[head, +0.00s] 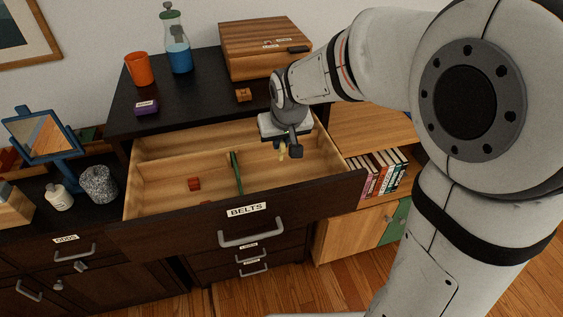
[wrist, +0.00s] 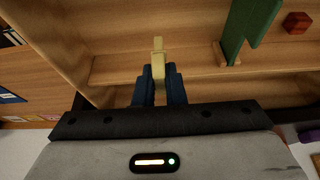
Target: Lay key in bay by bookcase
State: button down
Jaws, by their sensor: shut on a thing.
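My gripper (head: 289,150) is shut on a pale yellow key (wrist: 158,62), which sticks out beyond the fingertips (wrist: 157,88). In the head view the key (head: 282,151) shows small beside the dark fingers, partly hidden. The open drawer (head: 158,219) labelled BELTS is split by a green divider (head: 236,170). My gripper is over the right bay (head: 318,157), on the side by the bookcase (head: 370,131). That bay looks empty. I cannot tell the key's exact height above its floor.
A red block (head: 194,184) lies in the left bay. On the dresser top stand an orange cup (head: 139,69), a blue-filled bottle (head: 176,45), a purple box (head: 146,107) and a wooden case (head: 262,45). The drawer walls surround the bay.

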aim_at(281, 159)
jog(key=shift+f, duration=3.15)
jog(key=shift+f, duration=0.15)
jog(key=c, duration=1.5)
grip_release()
jog(key=v, duration=1.2)
jog(key=s+d+f+m+g+h, duration=0.1)
jog(key=s+d+m, duration=0.2)
jog(key=s+d, duration=1)
jog(key=s, duration=0.3)
jog(key=shift+d, duration=0.4)
